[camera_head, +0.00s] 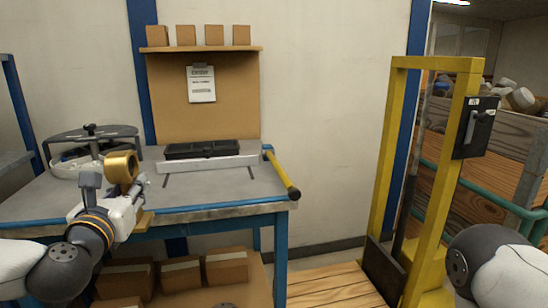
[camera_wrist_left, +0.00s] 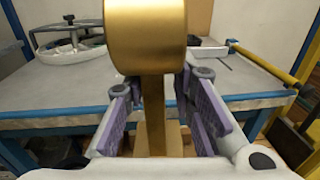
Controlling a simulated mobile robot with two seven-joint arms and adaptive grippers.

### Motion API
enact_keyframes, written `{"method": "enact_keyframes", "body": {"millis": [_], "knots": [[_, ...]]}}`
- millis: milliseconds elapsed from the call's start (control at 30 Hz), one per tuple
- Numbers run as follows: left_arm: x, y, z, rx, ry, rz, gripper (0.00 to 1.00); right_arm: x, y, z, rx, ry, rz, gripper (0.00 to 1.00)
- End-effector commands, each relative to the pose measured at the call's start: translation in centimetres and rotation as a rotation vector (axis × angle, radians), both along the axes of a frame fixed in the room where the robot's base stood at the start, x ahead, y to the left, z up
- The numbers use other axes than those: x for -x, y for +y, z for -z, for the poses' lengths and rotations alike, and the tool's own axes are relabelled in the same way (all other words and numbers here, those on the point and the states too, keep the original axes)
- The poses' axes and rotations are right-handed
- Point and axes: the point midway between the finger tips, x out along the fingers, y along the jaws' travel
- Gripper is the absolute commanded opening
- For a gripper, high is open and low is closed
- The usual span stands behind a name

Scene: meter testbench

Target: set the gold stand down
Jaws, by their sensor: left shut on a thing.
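The gold stand (camera_head: 121,167) has a thick ring-shaped head on a narrow post and shows at the left in the head view. In the left wrist view the gold stand (camera_wrist_left: 146,38) fills the top middle, its post running down to a base that is partly hidden. My left gripper (camera_head: 139,190) is shut on the post, with its purple-padded fingers (camera_wrist_left: 165,100) on either side. The stand looks upright, near the front edge of the grey workbench (camera_head: 222,190). I cannot tell whether its base touches anything. My right gripper is out of view.
A round grey device (camera_head: 92,135) stands at the bench's left. A black tray (camera_head: 202,149) lies at the back, and a yellow bar (camera_head: 283,175) runs along the right edge. The middle of the bench is clear. A yellow frame (camera_head: 437,180) stands to the right.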

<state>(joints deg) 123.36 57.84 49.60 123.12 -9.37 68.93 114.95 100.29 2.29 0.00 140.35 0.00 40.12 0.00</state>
Motion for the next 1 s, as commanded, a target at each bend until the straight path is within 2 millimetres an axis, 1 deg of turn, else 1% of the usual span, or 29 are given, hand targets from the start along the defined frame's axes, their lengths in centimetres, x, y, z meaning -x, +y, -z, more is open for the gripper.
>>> {"method": "enact_keyframes", "body": {"millis": [33, 67, 167, 200, 267, 300, 400, 500, 600, 700, 1000], "knots": [[0.6, -1.0, 1.3, 0.001, 0.001, 0.012, 0.00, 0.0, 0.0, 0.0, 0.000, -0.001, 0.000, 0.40], [1.1, -1.5, 2.3, 0.001, 0.002, 0.018, 0.00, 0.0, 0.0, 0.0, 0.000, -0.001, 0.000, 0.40], [3.4, -3.8, 5.8, 0.004, 0.004, 0.045, 0.00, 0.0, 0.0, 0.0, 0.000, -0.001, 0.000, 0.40], [4.6, -4.8, 7.2, 0.004, 0.005, 0.057, 0.00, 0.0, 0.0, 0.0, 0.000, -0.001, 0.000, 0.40], [6.6, -6.3, 9.1, 0.006, 0.003, 0.077, 0.00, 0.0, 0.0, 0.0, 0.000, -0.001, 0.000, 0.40], [7.9, -7.2, 10.1, 0.008, 0.003, 0.089, 0.00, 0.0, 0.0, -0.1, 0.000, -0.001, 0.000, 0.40], [11.2, -8.9, 12.0, 0.008, 0.001, 0.107, 0.00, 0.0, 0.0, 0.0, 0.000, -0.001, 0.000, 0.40], [13.4, -9.7, 13.0, 0.007, -0.004, 0.112, 0.00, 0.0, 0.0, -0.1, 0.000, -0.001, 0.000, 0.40], [14.7, -10.1, 13.4, 0.006, -0.005, 0.109, 0.00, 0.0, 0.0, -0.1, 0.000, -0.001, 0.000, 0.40], [15.1, -10.1, 13.5, 0.005, -0.008, 0.107, 0.00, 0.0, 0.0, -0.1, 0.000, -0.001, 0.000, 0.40], [15.0, -10.2, 13.4, 0.002, -0.009, 0.111, 0.00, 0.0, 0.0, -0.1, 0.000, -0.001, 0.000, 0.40]]}}
